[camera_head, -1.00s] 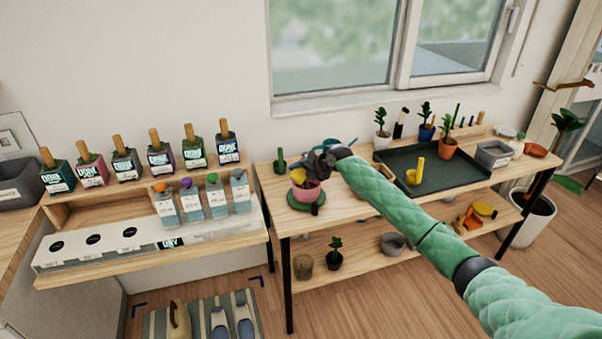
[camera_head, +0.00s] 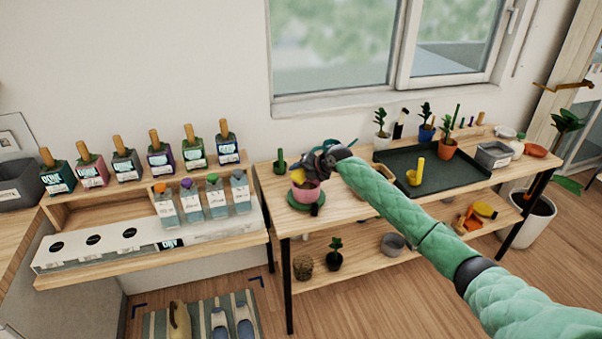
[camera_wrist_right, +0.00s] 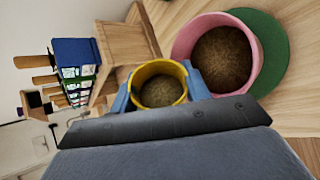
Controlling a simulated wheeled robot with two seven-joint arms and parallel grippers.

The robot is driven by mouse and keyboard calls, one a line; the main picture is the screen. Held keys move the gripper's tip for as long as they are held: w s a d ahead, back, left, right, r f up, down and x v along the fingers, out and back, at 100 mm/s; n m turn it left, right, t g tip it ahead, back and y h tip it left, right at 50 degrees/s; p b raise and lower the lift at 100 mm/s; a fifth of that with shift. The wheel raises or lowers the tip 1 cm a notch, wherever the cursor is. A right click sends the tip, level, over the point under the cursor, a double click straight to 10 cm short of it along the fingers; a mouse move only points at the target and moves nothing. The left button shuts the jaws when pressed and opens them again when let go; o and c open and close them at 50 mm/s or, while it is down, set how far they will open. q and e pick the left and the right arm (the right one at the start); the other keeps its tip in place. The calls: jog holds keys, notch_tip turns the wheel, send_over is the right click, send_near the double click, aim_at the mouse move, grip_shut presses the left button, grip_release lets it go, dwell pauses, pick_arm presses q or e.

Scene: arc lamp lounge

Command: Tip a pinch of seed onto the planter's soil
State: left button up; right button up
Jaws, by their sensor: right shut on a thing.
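The pink planter (camera_head: 306,194) stands on a round green saucer (camera_head: 292,198) at the left end of the wooden bench. In the right wrist view the planter (camera_wrist_right: 256,44) shows brown soil inside, on its green saucer (camera_wrist_right: 275,62). My right gripper (camera_head: 312,168) is above the planter, partly hidden by its own arm. Its blue fingers (camera_wrist_right: 160,90) are shut on a small yellow cup (camera_wrist_right: 160,68) with brown, grainy contents. The cup's mouth faces the wrist camera, beside the planter's rim in that view. The cup (camera_head: 298,175) is small and partly covered in the head view. My left gripper is not in view.
A dark green tray (camera_head: 450,165) with a yellow scoop (camera_head: 416,173) lies to the right on the bench. Small potted plants (camera_head: 447,147) stand behind and on it. A small cactus (camera_head: 280,162) stands left of the planter. A bottle shelf (camera_head: 150,255) is further left.

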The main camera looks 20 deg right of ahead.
jog(key=shift+r+h, duration=0.1)
jog(key=shift+h, duration=0.2)
jog(key=shift+r+n+t+h, duration=0.35)
jog(key=shift+n+t+h, duration=0.15)
jog(key=shift+n+t, duration=0.15)
jog(key=shift+r+n+t+h, duration=0.25)
jog(key=shift+n+h, duration=0.2)
jog(key=shift+h, duration=0.05)
jog(key=shift+r+n+t+h, duration=0.3)
jog(key=shift+n+h, duration=0.1)
jog(key=shift+r+n+t+h, duration=0.15)
jog(key=shift+n+t+h, duration=0.15)
jog(key=shift+h, duration=0.1)
jog(key=shift+r+n+t+h+b, duration=0.45)
jog(key=shift+r+n+t+h, duration=0.2)
jog(key=shift+n+t+h, duration=0.35)
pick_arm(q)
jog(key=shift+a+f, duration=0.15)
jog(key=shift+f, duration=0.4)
